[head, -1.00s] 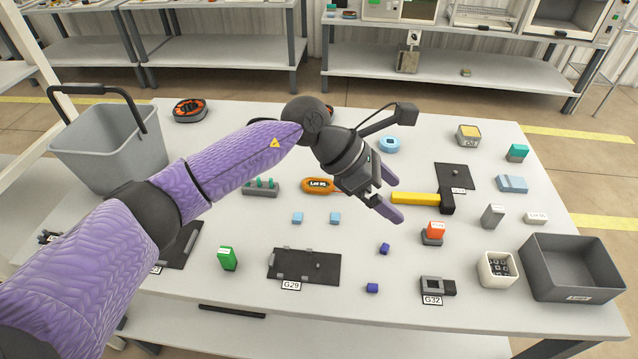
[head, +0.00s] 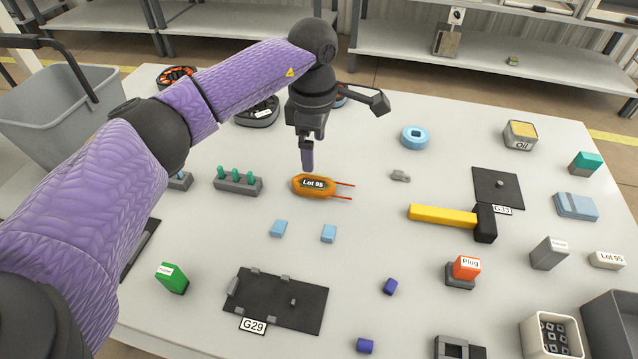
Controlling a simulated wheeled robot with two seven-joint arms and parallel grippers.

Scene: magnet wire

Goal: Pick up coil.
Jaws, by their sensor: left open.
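The coil (head: 325,192) is an orange oval with a dark "Lot 95" label and two thin red leads pointing right. It lies flat on the table near the middle of the head view. My left gripper (head: 307,166) points straight down at the coil's far edge, with its fingers seen edge-on, one in front of the other. It is open and holds nothing. I cannot tell whether the fingertips touch the coil or hover just above or behind it. My right gripper is not in view.
A grey holder with green pegs (head: 238,184) stands left of the coil. Two light blue blocks (head: 279,229) lie in front. A small grey part (head: 400,176) and a yellow-handled hammer (head: 440,215) lie right.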

